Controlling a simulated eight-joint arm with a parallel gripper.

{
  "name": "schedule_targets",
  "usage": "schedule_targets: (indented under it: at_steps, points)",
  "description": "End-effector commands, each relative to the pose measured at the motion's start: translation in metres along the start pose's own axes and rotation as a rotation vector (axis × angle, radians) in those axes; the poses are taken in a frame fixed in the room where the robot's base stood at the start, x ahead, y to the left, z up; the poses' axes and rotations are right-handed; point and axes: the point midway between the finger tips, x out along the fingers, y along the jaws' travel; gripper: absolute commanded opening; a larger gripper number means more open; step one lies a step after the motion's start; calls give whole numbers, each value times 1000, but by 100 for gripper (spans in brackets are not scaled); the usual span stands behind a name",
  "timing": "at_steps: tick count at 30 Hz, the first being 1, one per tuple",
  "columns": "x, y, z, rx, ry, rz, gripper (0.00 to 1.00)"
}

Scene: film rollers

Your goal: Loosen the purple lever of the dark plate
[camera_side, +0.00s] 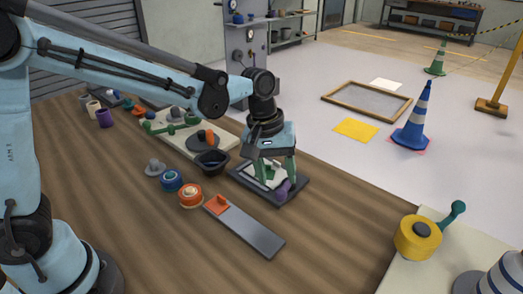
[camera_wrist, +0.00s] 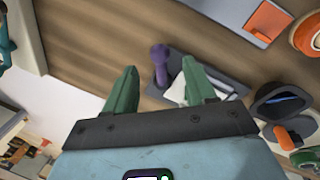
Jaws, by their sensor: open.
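The dark plate (camera_side: 300,184) lies on the wooden table under my gripper (camera_side: 270,180), with a pale piece on top. Its purple lever (camera_side: 283,190) shows at the near side, by the right fingertip. In the wrist view the purple lever (camera_wrist: 160,62) has a round knob and stands in the gap between the green fingers of my gripper (camera_wrist: 160,68). The dark plate (camera_wrist: 228,76) lies partly behind the right finger there. My gripper is open and points down. The fingers are apart; I cannot tell whether either touches the lever.
A black bowl (camera_side: 212,162) stands close left of the plate. A grey strip with an orange block (camera_side: 217,205) lies in front. Orange (camera_side: 190,195) and blue (camera_side: 172,180) rollers are to the left. A pale board with green parts (camera_side: 160,128) is behind.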

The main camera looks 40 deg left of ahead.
Motion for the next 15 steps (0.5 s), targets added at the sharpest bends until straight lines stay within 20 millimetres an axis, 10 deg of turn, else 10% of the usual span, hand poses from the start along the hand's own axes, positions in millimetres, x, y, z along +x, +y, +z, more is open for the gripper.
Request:
schedule_targets:
  at_steps: [15]
  points:
    - [63, 0, 0, 1, 1, 0, 55]
